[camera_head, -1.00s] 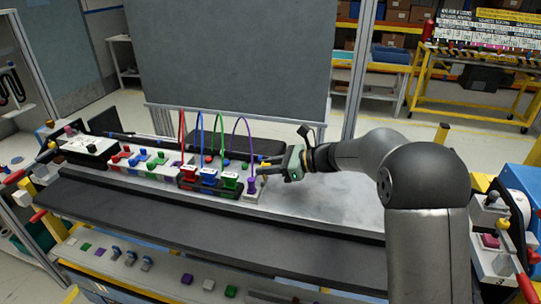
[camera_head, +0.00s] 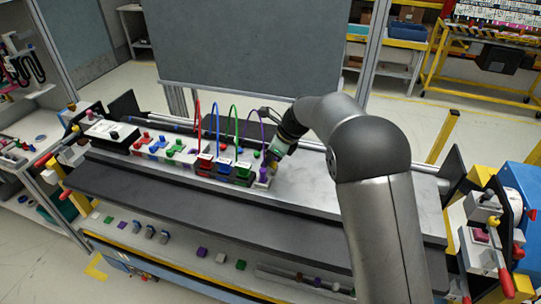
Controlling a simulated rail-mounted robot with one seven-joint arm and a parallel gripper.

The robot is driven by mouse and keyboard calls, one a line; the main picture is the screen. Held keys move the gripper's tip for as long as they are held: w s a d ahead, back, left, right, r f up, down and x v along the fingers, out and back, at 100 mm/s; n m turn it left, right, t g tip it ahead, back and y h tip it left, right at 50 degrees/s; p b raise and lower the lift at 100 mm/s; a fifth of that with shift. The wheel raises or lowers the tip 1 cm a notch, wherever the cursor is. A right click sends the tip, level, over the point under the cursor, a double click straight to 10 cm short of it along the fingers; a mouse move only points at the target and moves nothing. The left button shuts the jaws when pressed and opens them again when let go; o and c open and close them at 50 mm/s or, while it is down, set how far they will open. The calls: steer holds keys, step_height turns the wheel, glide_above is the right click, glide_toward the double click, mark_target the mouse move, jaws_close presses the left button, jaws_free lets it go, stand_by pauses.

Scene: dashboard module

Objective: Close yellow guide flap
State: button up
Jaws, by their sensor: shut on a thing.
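The yellow guide flap (camera_head: 273,167) is a small yellow piece at the right end of the row of modules, beside the purple connector (camera_head: 262,176). It is mostly hidden by my gripper, so its angle cannot be made out. My gripper (camera_head: 271,160) reaches in from the upper right, tilted down, with its fingers at the flap. It is shut on the flap, as far as the small view shows.
Red, blue, green and purple cables (camera_head: 235,126) arch up just left of my gripper. A black box with a white top (camera_head: 110,134) stands at the row's left end. The grey worktop (camera_head: 310,187) to the right is clear. A large grey panel (camera_head: 250,50) stands behind.

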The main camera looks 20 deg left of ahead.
stand_by(0.3)
steer(key=o, duration=0.8)
steer(key=shift+c, duration=0.2)
steer(key=b+v, duration=0.3)
steer(key=v, duration=1.4)
steer(key=shift+a+r, duration=0.2)
steer(key=shift+r, duration=0.15)
